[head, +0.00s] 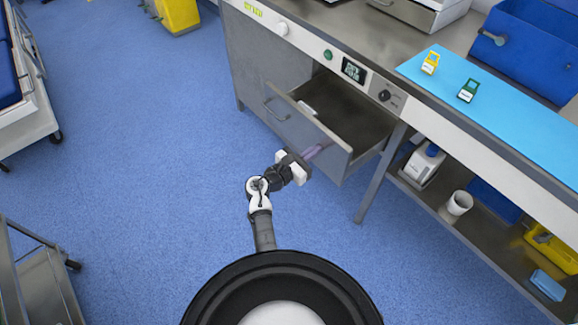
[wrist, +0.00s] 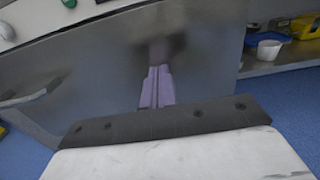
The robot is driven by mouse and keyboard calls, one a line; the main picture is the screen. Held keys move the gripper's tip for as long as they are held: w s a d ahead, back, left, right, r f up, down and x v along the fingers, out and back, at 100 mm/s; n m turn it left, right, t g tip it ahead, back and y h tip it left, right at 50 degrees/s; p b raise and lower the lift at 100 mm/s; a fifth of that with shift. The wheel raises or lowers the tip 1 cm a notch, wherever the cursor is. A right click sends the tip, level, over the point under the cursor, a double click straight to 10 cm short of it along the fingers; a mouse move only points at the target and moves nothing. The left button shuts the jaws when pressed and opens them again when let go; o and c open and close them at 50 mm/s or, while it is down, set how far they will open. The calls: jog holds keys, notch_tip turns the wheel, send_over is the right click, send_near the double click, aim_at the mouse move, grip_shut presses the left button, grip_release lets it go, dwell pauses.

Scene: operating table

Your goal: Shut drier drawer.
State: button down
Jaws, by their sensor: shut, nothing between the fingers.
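The drier drawer (head: 290,124) is a grey metal drawer under the counter. It stands pulled out, with its open inside visible in the head view and a small white item (head: 307,108) in it. Its bar handle (head: 274,110) is on the left part of the front, and it also shows in the wrist view (wrist: 24,98). My gripper (head: 318,150) is shut and empty, its purple fingers pointing at the right part of the drawer front. In the wrist view the fingers (wrist: 157,88) are together close to the front panel; I cannot tell whether they touch it.
The counter (head: 350,30) carries a control strip with a display (head: 353,71) and a knob (head: 385,95). A table leg (head: 381,172) and a lower shelf with a white cup (head: 456,206) are to the right. Blue floor (head: 150,190) is free on the left.

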jog(key=b+x, duration=0.4)
jog(key=x, duration=1.6)
jog(key=shift+w+d+f, duration=0.1)
jog(key=shift+w+d, duration=0.05)
jog(key=shift+d, duration=0.05)
jog(key=shift+w+d, duration=0.15)
jog(key=shift+d, duration=0.05)
jog(key=shift+w+r, duration=0.1)
jog(key=shift+r, duration=0.25)
jog(key=shift+d+r, duration=0.1)
